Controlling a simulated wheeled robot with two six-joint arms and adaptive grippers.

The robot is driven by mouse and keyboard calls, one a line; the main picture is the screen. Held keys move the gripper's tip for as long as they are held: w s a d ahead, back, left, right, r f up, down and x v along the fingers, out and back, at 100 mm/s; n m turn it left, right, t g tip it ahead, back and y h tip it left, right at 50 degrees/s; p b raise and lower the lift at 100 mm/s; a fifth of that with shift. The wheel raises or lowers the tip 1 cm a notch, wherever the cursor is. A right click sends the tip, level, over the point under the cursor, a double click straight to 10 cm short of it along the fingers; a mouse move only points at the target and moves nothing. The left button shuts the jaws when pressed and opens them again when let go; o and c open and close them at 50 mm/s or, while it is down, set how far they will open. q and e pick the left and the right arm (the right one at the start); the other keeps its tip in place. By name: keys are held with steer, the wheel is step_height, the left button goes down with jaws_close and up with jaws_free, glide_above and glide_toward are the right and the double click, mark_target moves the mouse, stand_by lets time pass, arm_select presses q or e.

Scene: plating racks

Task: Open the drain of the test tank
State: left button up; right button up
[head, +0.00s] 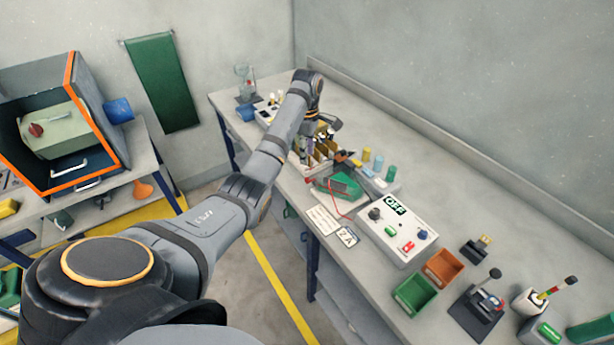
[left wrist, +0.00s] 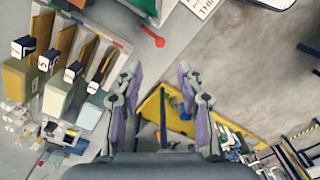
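A box with upright dividers and yellowish plates (head: 322,150), which looks like the tank, stands on the bench. In the left wrist view its labelled slots and plates (left wrist: 55,95) fill the left side. A red lever-like part with a round end (left wrist: 153,37) sticks out by the box's edge, beyond my fingertips; I cannot tell for sure that it is the drain handle. My left gripper (head: 322,128) is over the box in the head view. In the left wrist view its fingers (left wrist: 158,72) are spread with nothing held between them. My right gripper is not in view.
A green meter (head: 340,186) with a red wire lies near the box. A control box (head: 397,228) reading OFF, an orange bin (head: 444,266) and a green bin (head: 414,294) stand nearer. A glass vessel (head: 245,82) is at the far end. An orange-edged cabinet (head: 75,115) is left.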

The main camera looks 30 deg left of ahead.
mark_target(307, 179)
arm_select(q)
step_height(307, 179, down, 11)
steer(key=shift+r+p, duration=0.2)
steer(key=shift+p, duration=0.8)
jaws_close()
